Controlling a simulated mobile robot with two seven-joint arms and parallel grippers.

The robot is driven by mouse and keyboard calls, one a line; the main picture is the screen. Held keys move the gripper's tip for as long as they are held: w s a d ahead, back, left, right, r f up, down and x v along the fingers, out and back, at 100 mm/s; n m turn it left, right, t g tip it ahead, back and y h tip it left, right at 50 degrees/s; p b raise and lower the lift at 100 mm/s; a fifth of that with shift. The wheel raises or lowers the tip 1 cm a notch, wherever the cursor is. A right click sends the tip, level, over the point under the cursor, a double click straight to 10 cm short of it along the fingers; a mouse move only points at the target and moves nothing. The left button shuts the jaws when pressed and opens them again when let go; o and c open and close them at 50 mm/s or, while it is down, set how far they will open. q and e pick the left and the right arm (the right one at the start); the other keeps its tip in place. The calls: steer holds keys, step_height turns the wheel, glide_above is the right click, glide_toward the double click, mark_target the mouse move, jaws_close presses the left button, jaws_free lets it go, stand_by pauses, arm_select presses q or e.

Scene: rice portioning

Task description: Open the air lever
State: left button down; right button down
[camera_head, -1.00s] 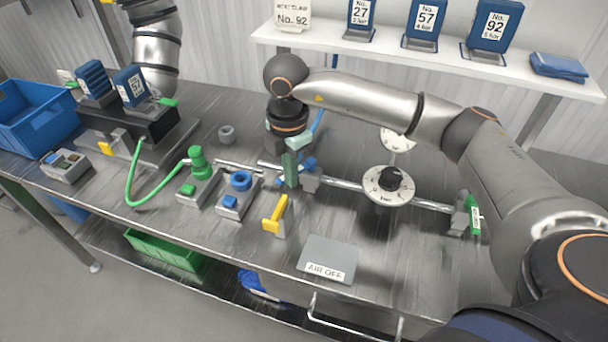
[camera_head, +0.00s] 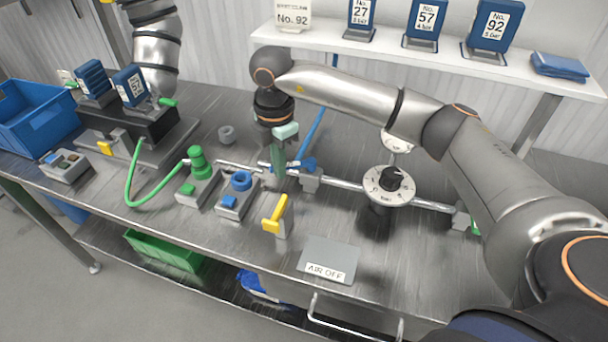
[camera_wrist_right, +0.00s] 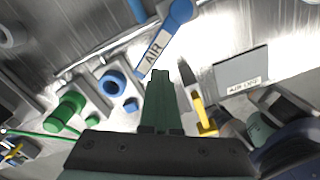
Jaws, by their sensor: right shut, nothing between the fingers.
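The air lever (camera_head: 302,164) is blue and sits on the pipe near the table's middle. In the right wrist view the lever (camera_wrist_right: 164,42) shows its AIR label, lying diagonally just beyond my fingertips. My right gripper (camera_head: 279,165) points down beside the lever, at its left in the head view. Its green fingers (camera_wrist_right: 161,88) are together with nothing between them. I cannot tell whether they touch the lever. My left arm comes in at the upper left; its gripper is hidden behind the blue cards.
A round dial (camera_head: 388,184) stands right of the lever on the same pipe. A yellow lever (camera_head: 276,214), a blue knob unit (camera_head: 238,194) and a green knob unit (camera_head: 198,180) stand in front and left. An AIR OFF plate (camera_head: 329,258) lies near the front edge.

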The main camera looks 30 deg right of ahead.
steer(key=shift+w, duration=0.15)
steer(key=shift+w+d, duration=0.15)
steer(key=shift+w, duration=0.9)
steer(key=r+p, duration=0.1)
steer(key=r, duration=0.1)
steer(key=r+p, duration=0.4)
steer(key=r, duration=0.1)
steer(key=shift+w+r, duration=0.1)
steer(key=shift+w, duration=0.2)
